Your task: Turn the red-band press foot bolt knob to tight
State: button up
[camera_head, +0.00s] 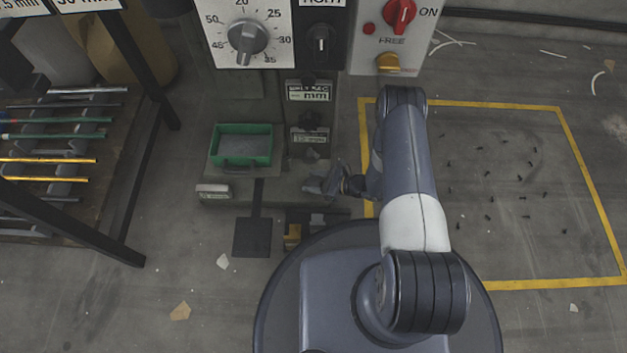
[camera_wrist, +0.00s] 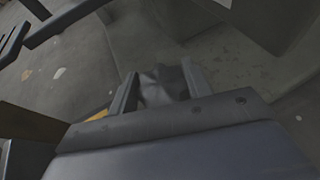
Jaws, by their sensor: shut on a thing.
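My gripper (camera_head: 322,186) is low at the right side of the press base (camera_head: 268,190), reached by my arm from the right. In the wrist view my gripper (camera_wrist: 160,82) has its two jaws on either side of a dark grey foot bolt knob (camera_wrist: 163,86), and it is shut on it. The knob's pointer or markings cannot be read. In the head view the knob is hidden by my gripper. The press column (camera_head: 318,130) rises behind the base. No red band shows on it.
A green tray (camera_head: 242,158) sits on the base, left of the column. A dark pedal (camera_head: 252,237) lies on the floor in front. A rod rack (camera_head: 60,150) stands at left. A yellow-lined floor area (camera_head: 500,200) with small dark bits lies right. Dials and a red switch (camera_head: 399,15) are above.

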jog(key=shift+c, duration=0.6)
jog(key=shift+s+a+m+t, duration=0.1)
jog(key=shift+m+t, duration=0.3)
jog(key=shift+t, duration=0.1)
jog(key=shift+m+t+h+p, duration=0.4)
jog(key=shift+m+t+h, duration=0.9)
jog(key=shift+m+t, duration=0.55)
jog(key=o, duration=1)
